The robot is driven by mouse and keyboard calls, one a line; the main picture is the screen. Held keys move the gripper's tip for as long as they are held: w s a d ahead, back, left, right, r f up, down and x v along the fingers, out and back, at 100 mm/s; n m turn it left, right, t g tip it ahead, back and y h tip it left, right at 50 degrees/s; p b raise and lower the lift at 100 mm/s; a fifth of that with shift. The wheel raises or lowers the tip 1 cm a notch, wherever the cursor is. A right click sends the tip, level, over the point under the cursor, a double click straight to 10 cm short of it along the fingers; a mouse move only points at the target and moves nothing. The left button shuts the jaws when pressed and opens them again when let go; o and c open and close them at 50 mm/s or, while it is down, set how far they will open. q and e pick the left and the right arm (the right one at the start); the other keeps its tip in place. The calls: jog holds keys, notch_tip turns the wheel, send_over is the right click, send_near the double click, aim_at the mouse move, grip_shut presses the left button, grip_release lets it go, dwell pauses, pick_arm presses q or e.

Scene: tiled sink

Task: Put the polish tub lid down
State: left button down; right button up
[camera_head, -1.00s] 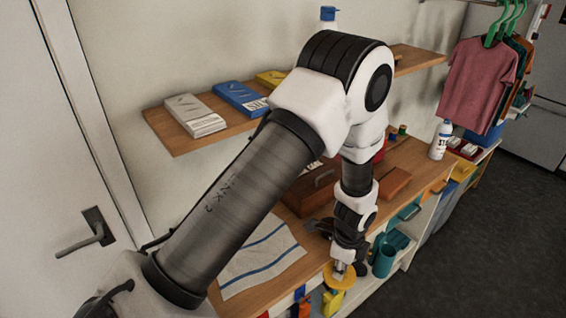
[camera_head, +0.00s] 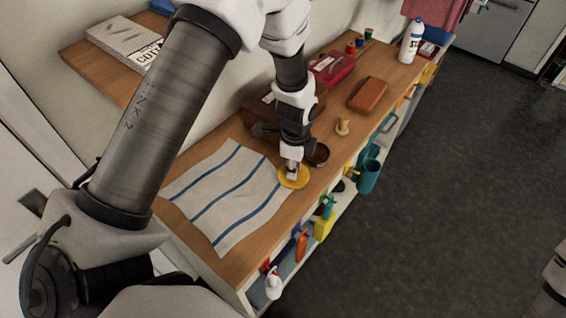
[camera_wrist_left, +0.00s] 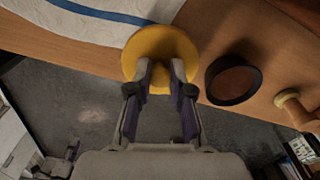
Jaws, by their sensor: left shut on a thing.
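The polish tub lid is a round yellow disc (camera_head: 299,182), also in the left wrist view (camera_wrist_left: 160,40). My left gripper (camera_head: 292,169) is shut on it, with both fingertips at its near side in the left wrist view (camera_wrist_left: 160,76). The lid is at the front edge of the wooden bench, beside the striped cloth's right edge. I cannot tell whether it touches the wood. The open polish tub (camera_wrist_left: 233,82), dark-rimmed with brown polish inside, stands on the bench to its right. In the head view the tub (camera_head: 319,155) is partly hidden by my gripper. My right gripper is not in view.
A white cloth with blue stripes (camera_head: 228,190) lies left of the lid. A small wooden-handled thing (camera_head: 343,127), a brown block (camera_head: 368,94), a red box (camera_head: 333,68) and a white bottle (camera_head: 411,41) stand farther along the bench (camera_head: 390,72). Shelves with bottles lie below the edge.

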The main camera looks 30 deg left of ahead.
pick_arm(q)
jog(key=f+b, duration=0.2)
jog(key=f, duration=0.1)
jog(key=shift+s+d+f+b, duration=0.1)
jog(key=shift+s+d+b, duration=0.05)
jog(key=shift+d+b, duration=0.25)
jog(key=shift+s+d, duration=0.1)
jog(key=shift+a, duration=0.3)
jog(key=shift+d+f, duration=0.1)
jog(key=shift+f, duration=0.1)
jog(key=c, duration=1.1)
grip_release()
jog(key=shift+s+d+f, duration=0.1)
jog(key=shift+s, duration=0.05)
jog(key=shift+o, duration=0.2)
jog(key=shift+f, duration=0.1)
